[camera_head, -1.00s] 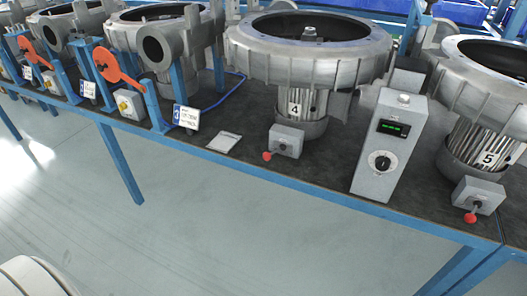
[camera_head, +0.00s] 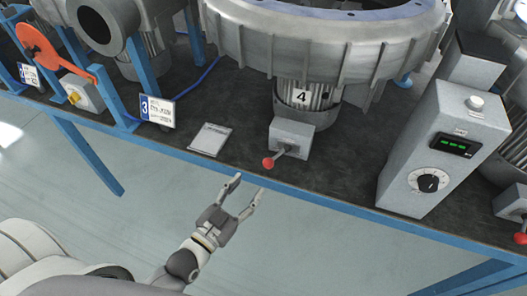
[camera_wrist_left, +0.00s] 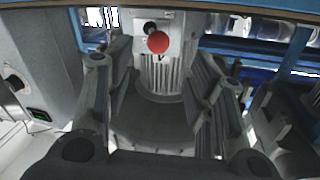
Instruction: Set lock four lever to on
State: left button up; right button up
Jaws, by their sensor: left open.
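The lock four lever is a short lever with a red ball knob (camera_head: 268,163) on a small grey box (camera_head: 291,138) below the blower marked 4 (camera_head: 302,97). The knob points toward the lower left in the head view. My left gripper (camera_head: 249,185) is open and empty, just below and left of the knob, in front of the bench edge. In the left wrist view the red knob (camera_wrist_left: 158,42) and the grey box show between the two open fingers, apart from them. My right gripper does not show.
A grey control box (camera_head: 443,135) with a green display and black dial stands to the right. The blue bench edge (camera_head: 230,165) runs below the lever. An orange lever (camera_head: 42,45) is at far left.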

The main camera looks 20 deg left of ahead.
aim_at(265, 168)
pick_arm(q)
jog(key=x, duration=1)
jog(key=shift+w+d+r+p, duration=0.1)
jog(key=shift+w+d+p, duration=0.05)
jog(key=shift+w+p, duration=0.15)
jog(key=shift+s, duration=0.1)
grip_shut()
